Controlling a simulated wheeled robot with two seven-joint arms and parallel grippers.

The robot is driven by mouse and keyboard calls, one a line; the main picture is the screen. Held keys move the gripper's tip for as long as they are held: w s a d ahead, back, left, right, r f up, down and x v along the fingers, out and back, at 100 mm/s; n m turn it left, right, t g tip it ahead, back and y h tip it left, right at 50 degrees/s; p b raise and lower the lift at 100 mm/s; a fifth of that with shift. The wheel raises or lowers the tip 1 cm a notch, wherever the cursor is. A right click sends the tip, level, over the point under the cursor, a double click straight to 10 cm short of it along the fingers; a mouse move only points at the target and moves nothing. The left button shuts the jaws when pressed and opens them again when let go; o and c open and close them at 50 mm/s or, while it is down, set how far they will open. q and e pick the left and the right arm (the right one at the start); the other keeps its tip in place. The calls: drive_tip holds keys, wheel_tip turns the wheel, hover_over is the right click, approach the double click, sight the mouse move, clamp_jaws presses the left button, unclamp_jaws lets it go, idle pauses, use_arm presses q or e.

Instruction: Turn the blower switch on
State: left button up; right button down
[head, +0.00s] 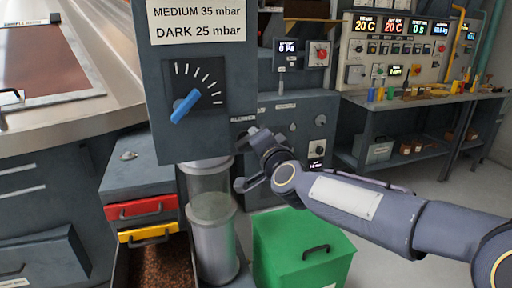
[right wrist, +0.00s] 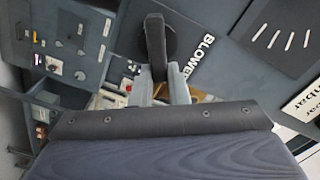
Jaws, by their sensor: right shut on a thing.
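The blower switch (right wrist: 156,48) is a dark lever on a round black base, beside the white BLOWER label (right wrist: 198,60) in the right wrist view. My right gripper (right wrist: 161,92) is shut on the lever, with a grey finger on each side of it. In the head view my right gripper (head: 252,150) is at the lower right edge of the grey panel (head: 162,135). There the switch is mostly hidden by the gripper, and the label (head: 243,119) shows just above. I cannot tell whether the switch is on. My left gripper is not in view.
A blue-handled dial (head: 185,106) sits on the same panel. Below it stand a clear cylinder (head: 212,210), red (head: 140,208) and yellow (head: 150,234) drawers, and a green bin (head: 300,250). A control bench (head: 415,100) stands at the back right.

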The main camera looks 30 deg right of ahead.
drive_tip(key=shift+d+f+m+b, duration=0.1)
drive_tip(key=shift+f+m+b, duration=0.15)
drive_tip(key=shift+m+b, duration=0.55)
drive_tip(key=shift+f+m+b, duration=0.25)
drive_tip(key=shift+m+b, duration=0.2)
drive_tip(key=shift+m, duration=0.7)
drive_tip(key=shift+d+f+m+b, duration=0.1)
drive_tip(key=shift+f+m+b, duration=0.15)
drive_tip(key=shift+m+b, duration=0.55)
drive_tip(key=shift+m, duration=0.35)
drive_tip(key=c, duration=1.4)
unclamp_jaws()
drive_tip(key=shift+s, duration=0.15)
drive_tip(key=p+v, duration=0.1)
drive_tip(key=v, duration=0.6)
drive_tip(key=shift+s+a+p, duration=0.15)
drive_tip(key=shift+s+p, duration=0.2)
drive_tip(key=shift+p, duration=0.05)
